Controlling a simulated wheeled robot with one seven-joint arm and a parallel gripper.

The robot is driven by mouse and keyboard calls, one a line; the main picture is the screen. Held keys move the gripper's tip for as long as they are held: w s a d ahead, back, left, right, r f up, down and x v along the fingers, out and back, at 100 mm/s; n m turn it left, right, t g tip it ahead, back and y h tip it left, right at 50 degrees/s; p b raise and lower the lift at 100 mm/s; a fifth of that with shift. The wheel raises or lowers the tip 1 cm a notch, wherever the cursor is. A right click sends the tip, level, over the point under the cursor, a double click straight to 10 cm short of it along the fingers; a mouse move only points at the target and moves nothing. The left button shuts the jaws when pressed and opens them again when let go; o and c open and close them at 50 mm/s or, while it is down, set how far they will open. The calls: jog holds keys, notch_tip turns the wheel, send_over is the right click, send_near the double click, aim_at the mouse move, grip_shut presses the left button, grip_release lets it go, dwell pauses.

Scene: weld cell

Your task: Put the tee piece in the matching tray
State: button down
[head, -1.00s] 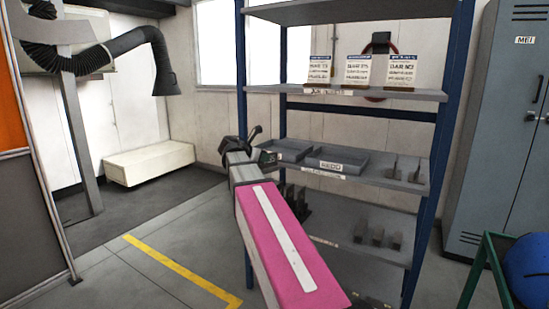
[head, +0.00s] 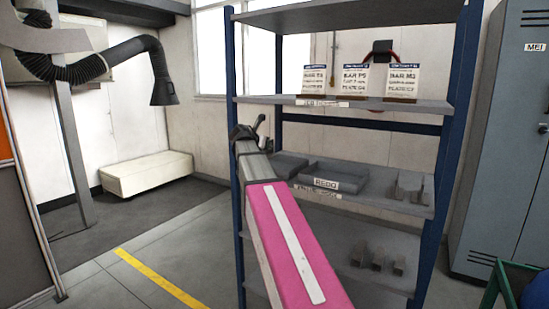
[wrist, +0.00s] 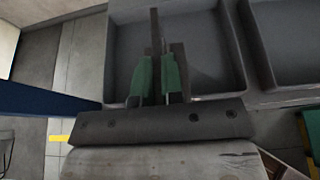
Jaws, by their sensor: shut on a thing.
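My gripper (wrist: 157,78) is shut on a dark grey piece, the tee piece (wrist: 155,32), between its green fingers in the wrist view. The piece shows as a thin upright bar with a wider part beside the right finger. Behind it in that view is a grey open tray (wrist: 238,62), the left of two on the shelf. The height of the piece above the tray floor is unclear. In the head view, the left tray (head: 290,164) is partly hidden by my arm. The right tray (head: 345,174) has a label reading REDO. The left tray's label is not visible.
The trays stand on the middle shelf of a blue-post rack (head: 443,160). Several grey pieces (head: 410,187) stand at that shelf's right end, with more on the shelf below (head: 378,259). Cards (head: 354,80) stand on the shelf above. A blue post (wrist: 40,103) is left of my gripper.

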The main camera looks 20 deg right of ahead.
aim_at(274, 155)
jog(key=w+d, duration=0.6)
jog(key=d, duration=0.1)
jog(key=shift+s+a+f, duration=0.1)
jog(key=shift+s+f, duration=0.05)
jog(key=shift+f, duration=1)
jog(key=shift+s+f, duration=0.15)
jog(key=shift+f, duration=1)
jog(key=shift+s+a+f, duration=0.1)
jog(key=shift+s+f, duration=0.05)
jog(key=shift+f, duration=1)
jog(key=shift+f, duration=0.1)
jog(key=c, duration=1.2)
grip_release()
jog(key=shift+c, duration=0.2)
